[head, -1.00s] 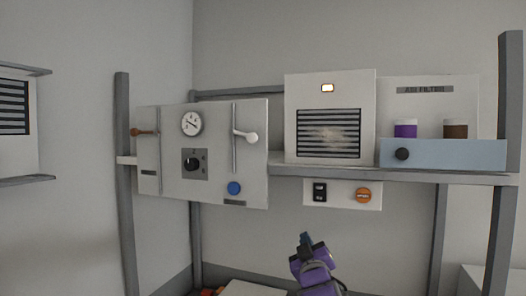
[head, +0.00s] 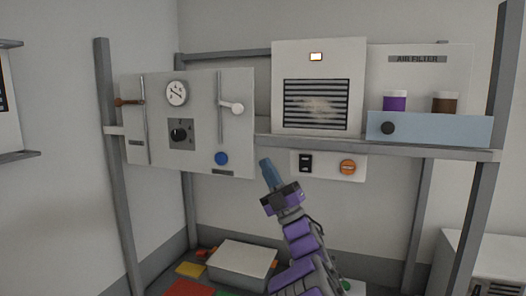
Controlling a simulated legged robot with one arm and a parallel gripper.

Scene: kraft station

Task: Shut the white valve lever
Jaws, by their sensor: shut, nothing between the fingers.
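The white valve lever (head: 236,108) is a round-ended handle on the right part of the grey panel (head: 205,150). It points to the right from a vertical pipe (head: 220,104). My gripper (head: 266,165) is shut and empty. In the picture it is below and to the right of the lever, just right of the panel's lower right corner, and does not touch the lever. The depth between gripper and panel is hard to tell.
The panel also has a brown lever (head: 130,101), a gauge (head: 176,93), a black knob (head: 180,133) and a blue button (head: 221,158). A switch box (head: 325,165) hangs under the shelf (head: 400,150). A lidded box (head: 242,260) stands below.

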